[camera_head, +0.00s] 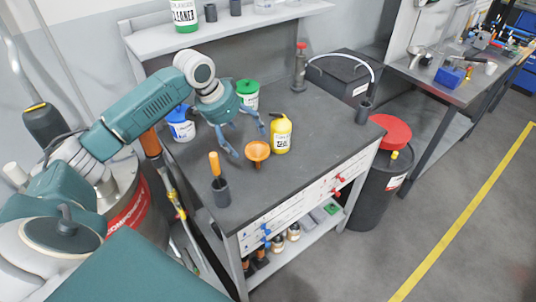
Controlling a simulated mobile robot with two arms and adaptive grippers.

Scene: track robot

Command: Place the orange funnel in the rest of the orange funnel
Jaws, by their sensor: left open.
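The orange funnel (257,150) is on the dark workbench (318,146), left of a yellow bottle. My left gripper (248,143) is open, with its blue-grey fingers pointing down just behind and left of the funnel. One fingertip is close to the funnel's left side; I cannot tell whether it touches. I cannot tell which item is the funnel's rest. A dark cup (220,192) at the bench's front left holds an orange-handled tool (215,165). Another dark cup (363,111) stands at the right edge. My right gripper is not in view.
The yellow bottle (281,136) stands right beside the funnel. A blue-labelled tub (181,126) and a green-lidded tub (248,95) flank my gripper. A black box (343,77) and a red-topped dark bin (382,170) are to the right. The bench's front middle is clear.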

